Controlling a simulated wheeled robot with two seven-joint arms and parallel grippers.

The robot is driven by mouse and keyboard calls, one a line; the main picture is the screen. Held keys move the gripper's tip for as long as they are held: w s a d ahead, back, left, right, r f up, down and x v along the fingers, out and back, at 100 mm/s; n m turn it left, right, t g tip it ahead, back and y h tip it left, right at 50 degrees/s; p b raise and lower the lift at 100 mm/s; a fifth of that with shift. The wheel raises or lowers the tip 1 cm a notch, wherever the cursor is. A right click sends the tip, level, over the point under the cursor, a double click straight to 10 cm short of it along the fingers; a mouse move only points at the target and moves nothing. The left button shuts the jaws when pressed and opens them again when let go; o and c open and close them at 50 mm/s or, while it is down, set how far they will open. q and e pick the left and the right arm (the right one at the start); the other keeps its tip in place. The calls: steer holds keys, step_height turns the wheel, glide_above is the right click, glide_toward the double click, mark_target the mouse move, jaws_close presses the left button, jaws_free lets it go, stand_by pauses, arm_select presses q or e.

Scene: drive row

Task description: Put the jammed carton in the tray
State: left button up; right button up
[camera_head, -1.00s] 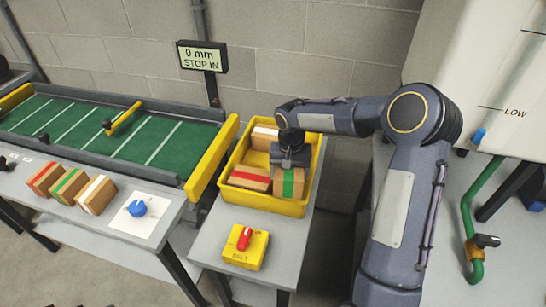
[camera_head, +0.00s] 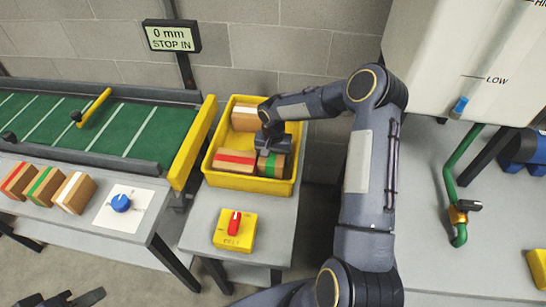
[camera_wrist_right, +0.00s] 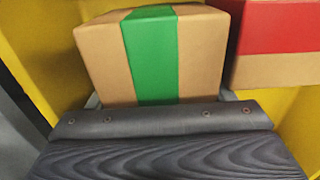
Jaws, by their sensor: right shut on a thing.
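The yellow tray (camera_head: 245,184) stands on a grey table in the head view. Inside its walls are a red-striped carton (camera_head: 235,160), a white-striped carton (camera_head: 245,117) and a green-striped carton (camera_head: 271,167). My right gripper (camera_head: 272,150) reaches down into the tray and is shut on the green-striped carton. In the right wrist view the green-striped carton (camera_wrist_right: 150,55) sits at my right gripper (camera_wrist_right: 160,108), with the red-striped carton beside it. I cannot tell if it rests on the tray floor. Part of my left gripper (camera_head: 75,298) shows at the bottom left edge; its jaws are unclear.
A yellow belt box with a red switch (camera_head: 234,224) sits in front of the tray. Left is a green conveyor (camera_head: 90,128) with a yellow end bar; several striped cartons and a blue knob (camera_head: 121,203) stand before it. A sign (camera_head: 172,36) reads "0 mm STOP IN".

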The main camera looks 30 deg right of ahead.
steer(key=shift+f, duration=0.15)
steer(key=o, duration=1.3)
steer(key=shift+c, duration=0.2)
step_height(320, 180, up, 12)
steer(key=shift+r+b, duration=0.1)
steer(key=shift+b, duration=0.2)
steer(key=s+a+r+n+t, duration=0.1)
steer(key=s+r+n, duration=0.1)
steer(key=s+r, duration=0.65)
steer(key=s+a+r+n+t+y, duration=0.1)
steer(key=s+a, duration=0.3)
steer(key=s, duration=0.6)
steer(key=s+a+r+n+t+y, duration=0.1)
steer(key=s+a+n+t+y, duration=0.1)
steer(key=s, duration=0.9)
steer(key=shift+s+a+r+n+t+y, duration=0.25)
steer(key=shift+a+r+n+t+y, duration=0.15)
steer(key=shift+a+t, duration=0.5)
steer(key=shift+a, duration=0.1)
